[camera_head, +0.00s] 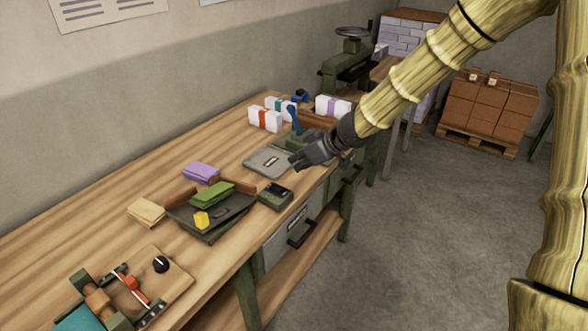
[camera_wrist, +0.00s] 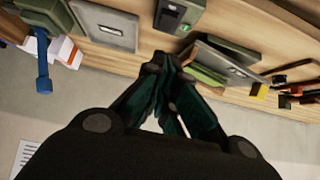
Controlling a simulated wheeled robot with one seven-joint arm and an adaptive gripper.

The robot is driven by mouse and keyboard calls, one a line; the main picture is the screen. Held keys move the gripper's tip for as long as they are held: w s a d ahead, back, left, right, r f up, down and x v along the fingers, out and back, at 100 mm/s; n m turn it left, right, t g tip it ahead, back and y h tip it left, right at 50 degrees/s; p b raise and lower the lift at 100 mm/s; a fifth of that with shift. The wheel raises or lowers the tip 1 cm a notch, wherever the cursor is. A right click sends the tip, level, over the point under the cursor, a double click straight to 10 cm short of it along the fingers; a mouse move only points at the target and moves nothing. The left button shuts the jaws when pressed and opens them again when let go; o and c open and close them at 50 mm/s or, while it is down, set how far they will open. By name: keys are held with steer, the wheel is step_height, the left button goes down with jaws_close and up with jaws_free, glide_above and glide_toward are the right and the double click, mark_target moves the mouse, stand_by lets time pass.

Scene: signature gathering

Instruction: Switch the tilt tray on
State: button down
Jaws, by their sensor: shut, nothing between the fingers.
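The tilt tray (camera_head: 243,211) is a dark, slanted tray on the bench, with a green stack and a yellow block on it. It also shows at the right in the wrist view (camera_wrist: 246,68). A small dark green box (camera_head: 276,196) with a pale panel stands just right of the tray near the bench's front edge. In the wrist view this box (camera_wrist: 178,15) shows a green mark and a small grey part; whether it is on I cannot tell. My gripper (camera_head: 294,161) is shut and empty, above the bench beyond the box, near a grey flat plate, apart from the box.
The grey plate (camera_head: 266,161) lies behind the box. A blue-handled device (camera_head: 295,120) and white banded packs (camera_head: 265,119) stand farther back. A purple stack (camera_head: 201,171) and tan stack (camera_head: 146,211) lie left. A wooden board with a black knob (camera_head: 161,264) is at the near end.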

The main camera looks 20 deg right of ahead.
glide_toward(273, 186)
steer(key=w+a, duration=0.1)
steer(key=w, duration=0.1)
steer(key=shift+w+a+r, duration=0.35)
steer(key=shift+a, duration=0.05)
step_height(273, 186, down, 2)
steer(key=shift+f, duration=0.1)
steer(key=shift+f+p, duration=0.3)
steer(key=shift+f, duration=0.6)
steer(key=shift+a, duration=0.1)
